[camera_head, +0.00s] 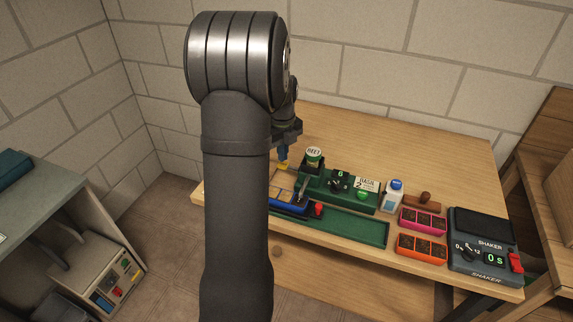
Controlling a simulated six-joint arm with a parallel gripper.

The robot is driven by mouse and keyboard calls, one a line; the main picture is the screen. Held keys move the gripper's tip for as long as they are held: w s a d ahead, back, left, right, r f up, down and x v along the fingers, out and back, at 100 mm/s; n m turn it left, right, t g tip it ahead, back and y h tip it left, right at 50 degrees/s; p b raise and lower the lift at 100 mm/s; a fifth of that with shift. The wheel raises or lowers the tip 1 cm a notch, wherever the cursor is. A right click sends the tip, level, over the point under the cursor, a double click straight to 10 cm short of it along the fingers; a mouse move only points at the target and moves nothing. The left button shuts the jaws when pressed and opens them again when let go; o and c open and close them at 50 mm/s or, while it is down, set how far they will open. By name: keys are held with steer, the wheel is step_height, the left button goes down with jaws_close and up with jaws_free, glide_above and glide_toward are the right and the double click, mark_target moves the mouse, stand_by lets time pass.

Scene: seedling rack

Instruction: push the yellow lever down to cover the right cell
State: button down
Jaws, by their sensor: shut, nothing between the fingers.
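A small yellow piece, apparently the lever (283,166), shows just right of my arm, above a blue-framed tray (288,207) with tan cells. My gripper (283,160) points down right over the yellow piece, its tips at or just above it; I cannot tell whether they touch. The fingers look shut, with nothing seen between them. My arm hides the left part of the tray, so I cannot make out the right cell or its cover clearly.
Right of the tray stand a green device (338,186) with a dial, a jar labelled BEET (314,157) and a red knob (318,209). Further right are a white bottle (393,196), pink (423,231) and orange (421,258) planters, and a shaker (483,264). The table's back right is clear.

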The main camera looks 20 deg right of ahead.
steer(key=shift+f, duration=0.35)
steer(key=shift+f, duration=1.3)
steer(key=shift+r, duration=3.8)
steer(key=shift+r, duration=0.1)
step_height(320, 180, up, 8)
glide_above(283, 164)
